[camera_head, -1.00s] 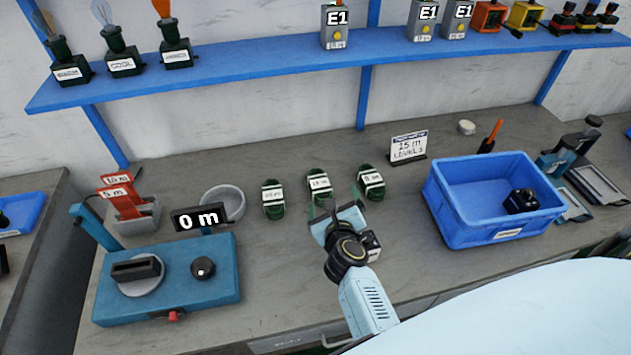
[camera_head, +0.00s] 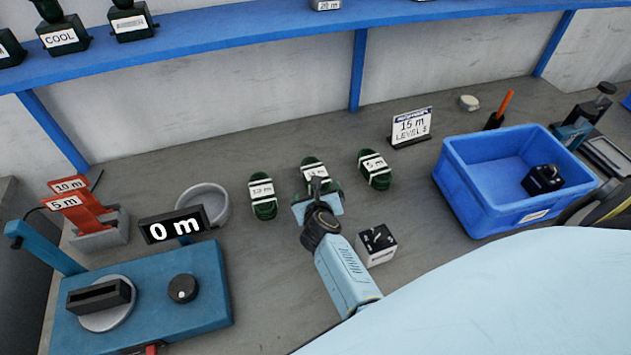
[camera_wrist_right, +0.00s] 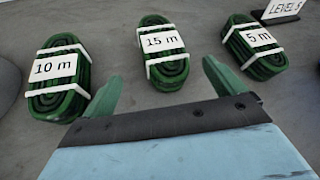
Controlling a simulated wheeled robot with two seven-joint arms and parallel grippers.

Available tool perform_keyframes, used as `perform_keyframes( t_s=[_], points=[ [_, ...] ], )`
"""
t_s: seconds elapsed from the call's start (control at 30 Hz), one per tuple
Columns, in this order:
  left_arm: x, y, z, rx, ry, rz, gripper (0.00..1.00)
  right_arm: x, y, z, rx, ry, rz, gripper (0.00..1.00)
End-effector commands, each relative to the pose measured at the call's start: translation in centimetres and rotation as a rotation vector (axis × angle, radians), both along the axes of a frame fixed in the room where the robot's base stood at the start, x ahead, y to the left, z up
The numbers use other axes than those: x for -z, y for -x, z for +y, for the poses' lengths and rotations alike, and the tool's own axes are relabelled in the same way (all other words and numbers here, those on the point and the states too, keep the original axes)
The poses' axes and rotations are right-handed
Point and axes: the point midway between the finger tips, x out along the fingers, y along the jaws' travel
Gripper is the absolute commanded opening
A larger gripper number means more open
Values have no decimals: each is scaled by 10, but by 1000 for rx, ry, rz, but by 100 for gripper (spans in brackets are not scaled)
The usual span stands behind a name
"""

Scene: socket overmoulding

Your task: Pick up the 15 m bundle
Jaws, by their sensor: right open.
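The 15 m bundle (camera_wrist_right: 163,55) is a green coil with white ties and a "15 m" label, lying flat between the other bundles. In the head view it is the middle bundle (camera_head: 313,166), partly covered by my gripper. My right gripper (camera_wrist_right: 163,82) is open and empty, its two green fingers pointing toward the near end of the 15 m bundle. It also shows in the head view (camera_head: 316,188). The 10 m bundle (camera_wrist_right: 59,82) lies to the left and the 5 m bundle (camera_wrist_right: 254,48) to the right. My left gripper is not in view.
A white box with a dark socket (camera_head: 377,246) stands right of my right arm. A blue bin (camera_head: 470,201) holds a black part. A blue machine (camera_head: 205,290) reading "0 m" and a grey bowl (camera_head: 221,207) are at left.

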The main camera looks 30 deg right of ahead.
Motion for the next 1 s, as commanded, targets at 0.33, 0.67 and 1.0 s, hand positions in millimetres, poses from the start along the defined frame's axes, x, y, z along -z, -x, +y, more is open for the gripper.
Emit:
perform_keyframes(
  t_s=[0.33,0.67,1.0],
  points=[
    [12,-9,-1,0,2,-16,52,11,-27,-17,0,2,-3,95],
    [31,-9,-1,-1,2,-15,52,26,-59,-36,0,1,0,95],
    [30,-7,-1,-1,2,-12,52,24,-60,-37,0,1,0,82]
  ],
)
